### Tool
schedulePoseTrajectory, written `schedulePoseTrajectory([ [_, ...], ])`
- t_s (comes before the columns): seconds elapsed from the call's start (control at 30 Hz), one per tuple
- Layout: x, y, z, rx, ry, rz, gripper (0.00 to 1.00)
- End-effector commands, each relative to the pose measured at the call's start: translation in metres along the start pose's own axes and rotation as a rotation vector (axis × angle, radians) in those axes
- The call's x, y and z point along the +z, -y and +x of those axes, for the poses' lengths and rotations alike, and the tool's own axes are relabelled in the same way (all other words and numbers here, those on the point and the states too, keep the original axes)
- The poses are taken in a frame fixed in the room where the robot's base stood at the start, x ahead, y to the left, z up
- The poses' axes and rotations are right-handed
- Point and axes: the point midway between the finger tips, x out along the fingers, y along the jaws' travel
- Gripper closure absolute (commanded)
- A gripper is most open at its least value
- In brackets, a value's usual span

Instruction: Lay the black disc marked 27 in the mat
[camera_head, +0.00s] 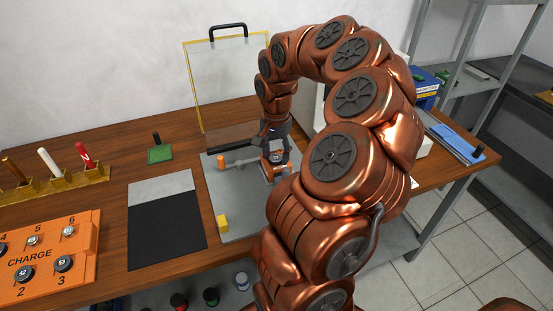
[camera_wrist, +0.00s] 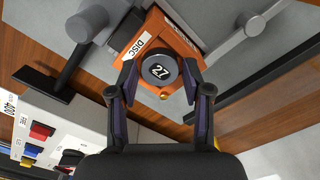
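The black disc marked 27 (camera_wrist: 158,71) sits on an orange block labelled DISC (camera_wrist: 178,35), seen in the wrist view. My gripper (camera_wrist: 158,78) is over it with one finger on each side. The fingers look apart from the disc's rim, with small gaps. In the head view my gripper (camera_head: 275,150) points down at the orange block (camera_head: 275,157) on a grey plate, and the disc is hidden there. The mat (camera_head: 165,233), black with a light grey strip at its far end, lies on the table left of the plate and looks empty.
A clear framed panel (camera_head: 228,85) stands behind. An orange CHARGE board (camera_head: 50,255) is at the left. A green pad (camera_head: 160,154) lies behind the mat.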

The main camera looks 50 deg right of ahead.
Motion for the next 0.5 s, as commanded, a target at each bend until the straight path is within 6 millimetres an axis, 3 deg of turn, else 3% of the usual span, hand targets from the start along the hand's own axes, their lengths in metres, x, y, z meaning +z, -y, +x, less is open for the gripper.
schedulePoseTrajectory([
  [0.03, 0.0, 0.0, 0.0, 0.0, 0.0, 0.0, 0.59],
  [0.33, 0.0, 0.0, 0.0001, 0.0, 0.0, 0.0, 0.91],
  [0.5, -0.0001, 0.0001, -0.0019, 0.0, 0.0, 0.0, 0.91],
])
